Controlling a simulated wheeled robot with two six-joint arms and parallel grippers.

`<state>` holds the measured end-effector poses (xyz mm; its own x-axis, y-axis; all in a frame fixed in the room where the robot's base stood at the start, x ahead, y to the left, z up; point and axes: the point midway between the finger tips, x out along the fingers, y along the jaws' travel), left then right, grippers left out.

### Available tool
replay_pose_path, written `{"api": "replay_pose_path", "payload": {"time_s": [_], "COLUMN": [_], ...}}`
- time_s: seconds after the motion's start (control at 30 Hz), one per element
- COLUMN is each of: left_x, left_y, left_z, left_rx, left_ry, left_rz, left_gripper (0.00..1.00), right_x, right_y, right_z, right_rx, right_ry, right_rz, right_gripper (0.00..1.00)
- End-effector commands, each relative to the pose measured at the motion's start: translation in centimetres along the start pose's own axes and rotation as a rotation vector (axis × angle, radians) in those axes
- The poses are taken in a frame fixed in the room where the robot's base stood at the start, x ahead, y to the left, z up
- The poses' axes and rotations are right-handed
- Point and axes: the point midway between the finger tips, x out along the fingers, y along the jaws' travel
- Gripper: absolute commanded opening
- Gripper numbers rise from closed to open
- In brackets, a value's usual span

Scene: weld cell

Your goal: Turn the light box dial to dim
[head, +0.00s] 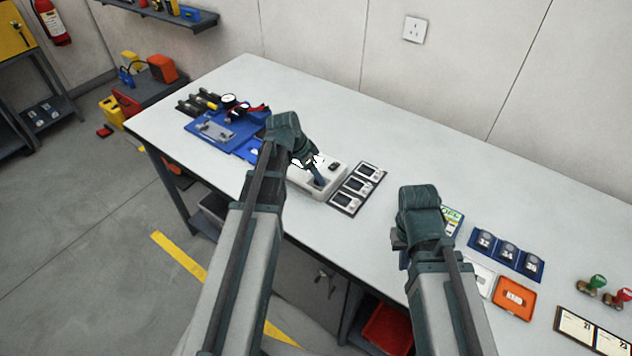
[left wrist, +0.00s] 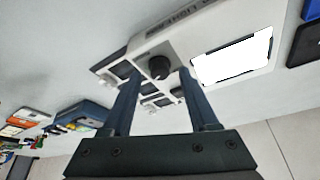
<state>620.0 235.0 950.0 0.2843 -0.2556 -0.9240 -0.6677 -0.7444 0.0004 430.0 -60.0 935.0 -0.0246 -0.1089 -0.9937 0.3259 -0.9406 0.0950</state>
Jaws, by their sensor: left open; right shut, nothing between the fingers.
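The light box is a white case (head: 300,178) near the middle of the bench's near edge. It also shows in the left wrist view (left wrist: 142,44), with a bright lit panel (left wrist: 232,58) and a round black dial (left wrist: 159,67). My left gripper (head: 319,178) is at the light box. In the left wrist view its two blue fingers (left wrist: 160,76) are open, one on each side of the dial in the picture. I cannot tell whether they touch it. The dial's mark is not readable. My right gripper (head: 402,246) is shut and empty, mostly hidden by its wrist.
A dark panel with three white framed devices (head: 345,203) lies right of the light box. A blue mat (head: 205,134) with tools lies to its left. Right of my right arm are a blue tray (head: 480,248), an orange tray (head: 513,298) and stamps (head: 596,282). The bench's back is clear.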

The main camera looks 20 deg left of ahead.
Motion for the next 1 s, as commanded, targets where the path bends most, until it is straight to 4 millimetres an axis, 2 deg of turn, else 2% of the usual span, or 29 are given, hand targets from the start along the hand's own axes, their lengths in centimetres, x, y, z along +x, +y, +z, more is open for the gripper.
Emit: {"api": "replay_pose_path", "payload": {"time_s": [0.07,0.37,0.6,0.7,1.0], "left_x": [0.68,0.61,0.61,0.62,0.61], "left_y": [-0.03,0.00,0.00,0.00,0.04], "left_z": [0.06,-0.03,-0.03,-0.02,-0.01], "left_rx": [0.000,0.000,0.000,0.000,-0.009], "left_ry": [0.000,0.000,0.000,0.000,0.000], "left_rz": [0.000,0.000,0.000,0.000,-0.005], "left_gripper": [0.60,0.58,0.15,0.00,0.00], "right_x": [0.65,0.55,0.56,0.56,0.56], "right_y": [-0.06,-0.05,-0.05,-0.05,-0.05], "right_z": [-0.04,-0.03,-0.03,-0.03,-0.03], "right_rx": [0.000,0.000,0.000,0.000,0.000], "right_ry": [0.000,0.000,0.000,0.000,0.000], "right_rz": [0.000,0.000,0.000,0.000,0.000], "right_gripper": [0.00,0.00,0.00,0.00,0.00]}}
